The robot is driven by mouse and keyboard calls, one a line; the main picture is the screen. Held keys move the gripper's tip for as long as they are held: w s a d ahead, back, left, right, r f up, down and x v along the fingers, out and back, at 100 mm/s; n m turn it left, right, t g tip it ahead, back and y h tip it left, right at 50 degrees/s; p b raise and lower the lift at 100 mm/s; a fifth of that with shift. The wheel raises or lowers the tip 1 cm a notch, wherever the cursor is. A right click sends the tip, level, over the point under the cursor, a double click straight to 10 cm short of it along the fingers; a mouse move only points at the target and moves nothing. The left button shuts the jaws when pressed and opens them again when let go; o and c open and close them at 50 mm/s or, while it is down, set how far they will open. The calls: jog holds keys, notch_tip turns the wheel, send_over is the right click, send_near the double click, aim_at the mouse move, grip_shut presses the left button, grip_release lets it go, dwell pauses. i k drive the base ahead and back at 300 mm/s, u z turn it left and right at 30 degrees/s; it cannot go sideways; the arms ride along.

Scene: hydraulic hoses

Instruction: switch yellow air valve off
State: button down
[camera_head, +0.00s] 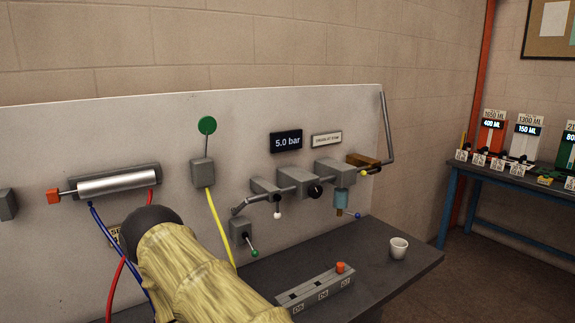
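On the grey panel, at the right end of a row of grey air units, is a small yellow knob (363,172). It sits just below a brass-brown block (363,160) where a grey pipe (388,130) comes down. The knob appears to be the handle end of the yellow air valve; its lever is too small to tell its angle. A display (286,141) above the row reads 5.0 bar. My gripper is not in view. A thick yellowish, dark-capped form in the lower left foreground may be part of my arm, and it hides part of the panel.
White (277,215), blue (358,216) and green (254,252) knobs are close by. A white cup (399,247) and a grey block with an orange button (340,267) stand on the dark bench (425,257). A blue-legged table (515,178) with several labelled units stands at right.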

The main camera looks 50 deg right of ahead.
aim_at(363, 174)
jog(key=u, duration=0.55)
jog(key=k, duration=1.1)
jog(key=z, duration=1.75)
jog(key=i, duration=0.4)
jog(key=u, duration=0.05)
